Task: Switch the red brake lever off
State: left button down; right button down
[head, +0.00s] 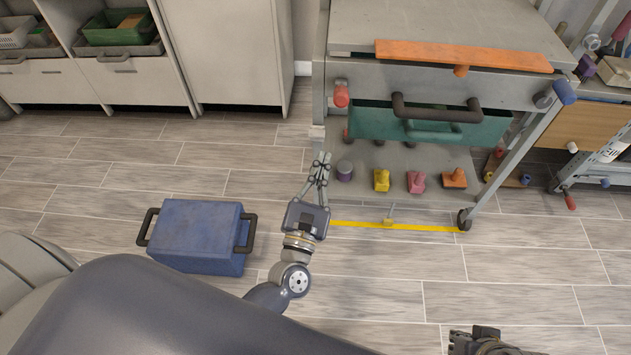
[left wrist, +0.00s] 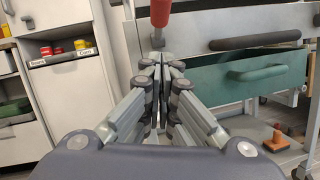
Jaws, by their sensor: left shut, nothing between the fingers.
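A red lever handle (head: 341,95) sticks out at the upper left front of the grey rolling rack (head: 412,183). In the left wrist view the red handle (left wrist: 160,12) hangs at the top edge, just above and beyond the fingertips, cut off by the frame. My left gripper (head: 324,160) is shut and empty, in front of the rack's left side and below the handle; its closed fingers show in the left wrist view (left wrist: 160,65). No contact with the handle is visible. Part of my right gripper (head: 480,341) shows at the bottom edge, its fingers unclear.
Purple, yellow, pink and orange pieces sit on the lower shelf. A blue box (head: 196,232) lies on the floor to the left. Floor in front right is clear.

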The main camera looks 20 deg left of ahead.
pick_arm(q)
jog(key=shift+v, duration=1.7)
